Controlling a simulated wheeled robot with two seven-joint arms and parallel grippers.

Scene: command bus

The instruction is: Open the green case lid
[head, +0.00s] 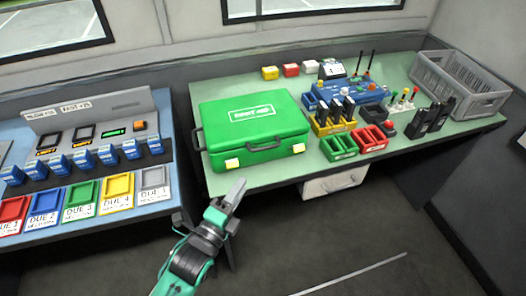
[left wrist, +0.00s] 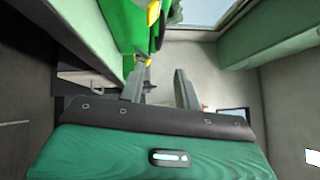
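The green case (head: 225,118) lies flat on the pale green table with its lid down. Its front has two yellow latches (head: 232,163) and (head: 299,148), with a dark handle (head: 265,147) between them. My left gripper (head: 239,187) is in front of the table's front edge, below the left latch and apart from the case. In the left wrist view its two fingers (left wrist: 160,72) stand apart with nothing between them. The green case (left wrist: 122,22) shows at the top of that view, with a yellow latch (left wrist: 153,12). My right gripper is in neither view.
The green table (head: 385,165) also holds colored bins, radios (head: 430,117) and a grey crate (head: 462,85) to the case's right. A blue console table (head: 100,222) with colored trays stands at left. A white drawer (head: 333,183) hangs under the table. Floor in front is mostly open.

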